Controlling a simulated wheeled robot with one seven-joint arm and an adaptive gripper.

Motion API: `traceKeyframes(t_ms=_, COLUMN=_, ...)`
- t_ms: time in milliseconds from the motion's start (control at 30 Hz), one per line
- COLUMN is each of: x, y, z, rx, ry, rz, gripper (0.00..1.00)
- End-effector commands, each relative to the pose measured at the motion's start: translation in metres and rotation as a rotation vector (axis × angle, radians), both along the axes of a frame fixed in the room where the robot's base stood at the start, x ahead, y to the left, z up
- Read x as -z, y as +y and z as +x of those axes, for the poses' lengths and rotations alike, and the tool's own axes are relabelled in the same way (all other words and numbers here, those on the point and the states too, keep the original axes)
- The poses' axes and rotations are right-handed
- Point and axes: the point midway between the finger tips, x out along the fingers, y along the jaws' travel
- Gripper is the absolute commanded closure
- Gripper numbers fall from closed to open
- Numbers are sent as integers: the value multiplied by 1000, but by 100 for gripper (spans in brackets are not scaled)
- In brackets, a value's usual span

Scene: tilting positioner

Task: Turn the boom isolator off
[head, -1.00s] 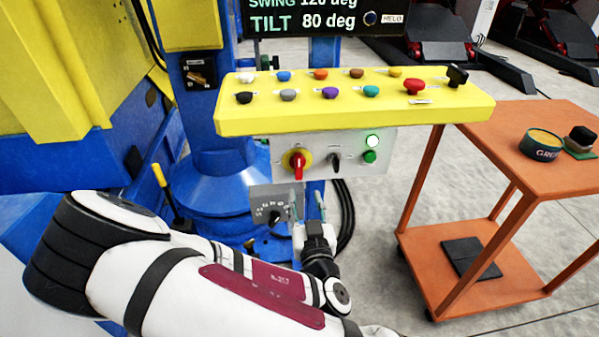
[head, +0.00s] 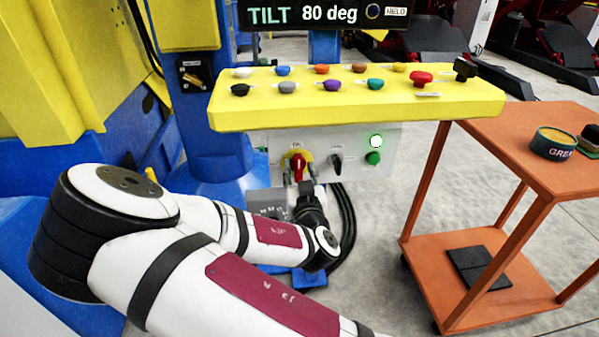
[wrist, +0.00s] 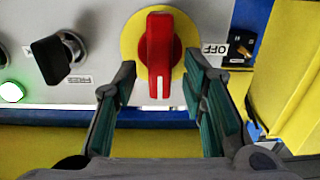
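A red rotary handle (head: 298,167) on a yellow round plate sits at the left of the grey panel under the yellow console. It stands upright, with an ON label above it. In the wrist view, which looks upside down, the red handle (wrist: 160,55) has its white mark at the picture's bottom, and an OFF label (wrist: 213,48) lies to its right. My gripper (wrist: 159,75) is open, one finger on each side of the handle; I cannot tell whether they touch it. In the head view my gripper (head: 304,190) is just below the handle, its fingers partly hidden.
A black knob (head: 336,162) and green lamps (head: 373,158) are right of the handle. The yellow console (head: 350,112) with several coloured buttons overhangs the panel. A brass-levered switch (head: 193,76) is on the blue column. An orange cart (head: 500,148) stands to the right.

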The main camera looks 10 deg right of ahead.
Motion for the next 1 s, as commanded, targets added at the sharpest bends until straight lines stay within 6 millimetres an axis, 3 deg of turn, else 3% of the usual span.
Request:
traceKeyframes(t_ms=300, x=0, y=0, z=2, rx=0, ry=0, rz=-1, gripper=64)
traceKeyframes(t_ms=467, x=0, y=0, z=2, rx=0, ry=0, rz=-1, gripper=100)
traceKeyframes(t_ms=1000, x=-1, y=1, z=2, rx=0, ry=1, rz=-101, gripper=100)
